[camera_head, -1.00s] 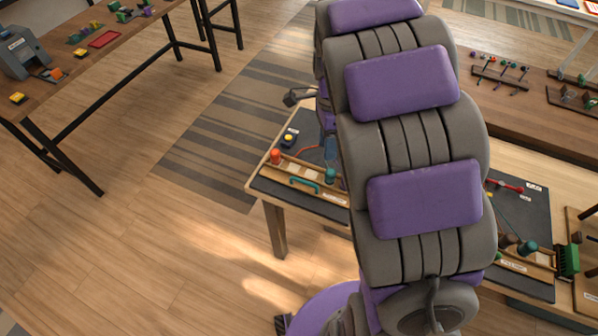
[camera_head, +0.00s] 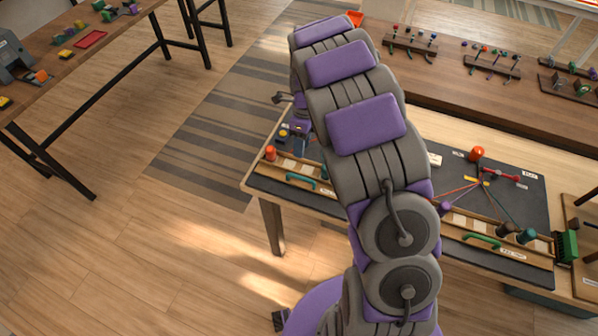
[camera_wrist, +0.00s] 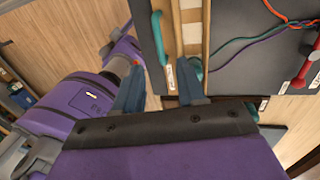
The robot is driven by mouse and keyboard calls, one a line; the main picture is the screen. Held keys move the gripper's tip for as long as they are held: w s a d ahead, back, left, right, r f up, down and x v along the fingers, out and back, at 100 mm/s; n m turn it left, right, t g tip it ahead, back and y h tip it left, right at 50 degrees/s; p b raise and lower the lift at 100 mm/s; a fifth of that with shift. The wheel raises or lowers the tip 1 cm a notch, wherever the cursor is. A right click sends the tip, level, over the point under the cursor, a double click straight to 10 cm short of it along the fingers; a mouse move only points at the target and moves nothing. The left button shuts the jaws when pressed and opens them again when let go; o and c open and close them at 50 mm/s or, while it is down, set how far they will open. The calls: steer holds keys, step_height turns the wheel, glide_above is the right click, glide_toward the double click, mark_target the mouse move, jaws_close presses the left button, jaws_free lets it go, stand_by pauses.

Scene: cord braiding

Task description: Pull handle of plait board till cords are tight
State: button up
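A dark board (camera_head: 272,186) lies on the near table, with a wooden rail, a teal handle (camera_head: 300,180) and an orange knob (camera_head: 270,153). My arm hides its right part. In the wrist view, my gripper (camera_wrist: 161,72) is open and empty, its two blue-grey fingers apart. A teal peg (camera_wrist: 193,67) sits behind the right finger. Twisted green, purple and orange cords (camera_wrist: 262,35) lie loosely on that dark board. Contact with the handle does not show.
To the right, a dark mat holds spread coloured cords (camera_head: 480,187), a green handle (camera_head: 481,240) and an orange knob (camera_head: 477,154). A green brush (camera_head: 566,246) stands at the right edge. A wooden bench (camera_head: 440,80) with peg racks is behind. Floor at left is open.

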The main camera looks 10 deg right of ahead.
mark_target(298, 176)
steer(key=f, duration=0.3)
steer(key=s+a+f+b, duration=0.1)
steer(key=f, duration=0.3)
steer(key=f+b, duration=0.1)
steer(key=f, duration=0.2)
steer(key=shift+s+a+f, duration=0.25)
steer(key=shift+s+f, duration=0.1)
steer(key=shift+s, duration=0.05)
jaws_close()
